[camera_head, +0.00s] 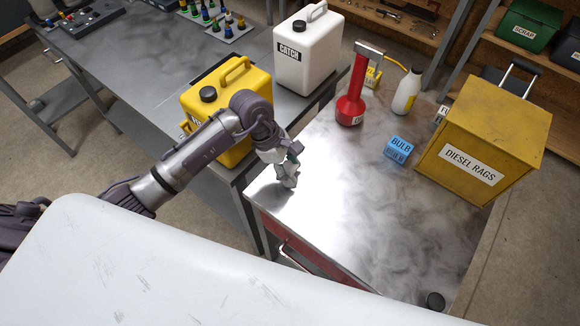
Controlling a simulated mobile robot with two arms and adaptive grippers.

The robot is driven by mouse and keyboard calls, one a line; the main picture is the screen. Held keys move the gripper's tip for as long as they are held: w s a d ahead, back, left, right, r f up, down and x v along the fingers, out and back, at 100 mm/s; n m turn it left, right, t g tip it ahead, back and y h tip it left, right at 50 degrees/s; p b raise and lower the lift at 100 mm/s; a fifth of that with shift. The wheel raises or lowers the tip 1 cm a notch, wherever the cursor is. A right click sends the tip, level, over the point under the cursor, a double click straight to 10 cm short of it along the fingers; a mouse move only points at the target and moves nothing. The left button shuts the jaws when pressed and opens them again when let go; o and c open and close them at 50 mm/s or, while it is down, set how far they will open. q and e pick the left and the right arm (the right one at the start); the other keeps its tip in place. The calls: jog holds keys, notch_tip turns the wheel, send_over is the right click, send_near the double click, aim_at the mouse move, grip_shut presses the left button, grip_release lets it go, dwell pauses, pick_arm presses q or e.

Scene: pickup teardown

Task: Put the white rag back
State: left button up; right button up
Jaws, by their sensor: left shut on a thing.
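My left gripper (290,168) is low over the near left corner of the metal-topped bench (375,220). Its fingers are shut on a small pale thing, which looks like the white rag; it is mostly hidden by the fingers and hard to tell from them. A yellow box labelled DIESEL RAGS (470,163) stands at the right of the same bench, well apart from the gripper. Its yellow top looks closed; a metal handle rises behind it. My right gripper is out of view.
A red lamp-like tool (350,108), a white bottle (406,92) and a blue BULB box (398,150) stand on the bench. A yellow jug (225,95) and a white CATCH jug (305,52) stand left. A black round thing (434,300) is near front. The bench middle is clear.

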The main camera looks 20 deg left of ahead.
pick_arm(q)
jog(key=shift+f, duration=0.2)
jog(key=o, duration=1)
jog(key=shift+r, duration=0.1)
jog(key=shift+r, duration=0.1)
jog(key=shift+a+r, duration=0.1)
jog(key=shift+r, duration=0.1)
jog(key=b+v, duration=0.3)
jog(key=v, duration=0.8)
jog(key=shift+r, duration=0.35)
